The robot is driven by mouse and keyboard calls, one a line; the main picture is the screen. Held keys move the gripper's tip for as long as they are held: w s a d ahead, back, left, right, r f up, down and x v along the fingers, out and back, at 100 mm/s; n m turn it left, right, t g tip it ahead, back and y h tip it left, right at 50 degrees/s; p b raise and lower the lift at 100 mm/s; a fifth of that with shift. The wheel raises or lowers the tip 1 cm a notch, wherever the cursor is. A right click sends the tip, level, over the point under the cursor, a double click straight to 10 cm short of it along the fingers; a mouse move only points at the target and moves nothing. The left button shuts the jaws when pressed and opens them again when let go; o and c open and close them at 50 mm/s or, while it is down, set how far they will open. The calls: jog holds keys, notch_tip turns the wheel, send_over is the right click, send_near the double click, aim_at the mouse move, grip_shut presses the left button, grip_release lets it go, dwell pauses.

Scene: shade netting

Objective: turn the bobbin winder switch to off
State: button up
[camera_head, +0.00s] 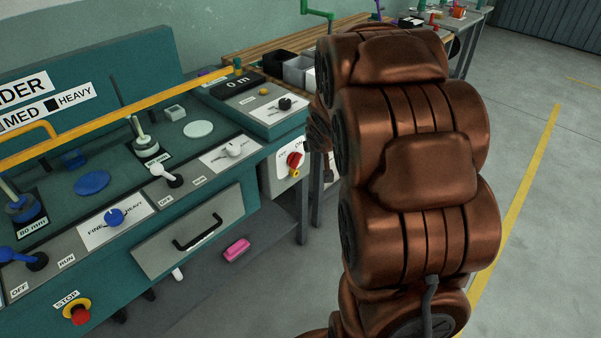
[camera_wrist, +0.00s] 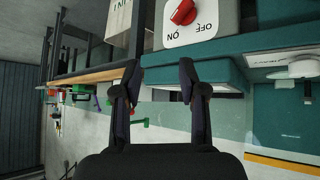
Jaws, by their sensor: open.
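A teal winder bench (camera_head: 100,60) stands at the left in the head view, its sign partly cut off to "NDER". A blue lever (camera_head: 15,255) marked OFF and RUN is at its lower left; a white lever (camera_head: 165,172) with similar labels is at its middle. A red rotary switch (camera_head: 294,160) is on the bench's right end; a red switch on a white plate (camera_wrist: 184,12), marked ON and OFF, also shows in the wrist view. I cannot tell which is the bobbin winder switch.
A red stop button (camera_head: 80,314), a blue knob (camera_head: 115,217), a white knob (camera_head: 233,149) and a drawer handle (camera_head: 198,233) are on the bench front. A yellow rail (camera_head: 110,117) runs along it. Grey bins (camera_head: 297,70) stand behind. The floor at the right is clear.

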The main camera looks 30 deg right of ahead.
jog(key=w+d+f+t+y+b, duration=0.1)
jog(key=w+d+f+t+b, duration=0.25)
jog(key=w+f, duration=0.3)
jog(key=m+t+y+b, duration=0.2)
jog(key=t+y+b, duration=0.4)
jog(key=y+b, duration=0.15)
send_near(299, 162)
jog(key=w, duration=0.1)
jog(key=x, duration=0.8)
jog(key=shift+a+b, duration=0.25)
jog(key=shift+b, duration=0.2)
grip_shut()
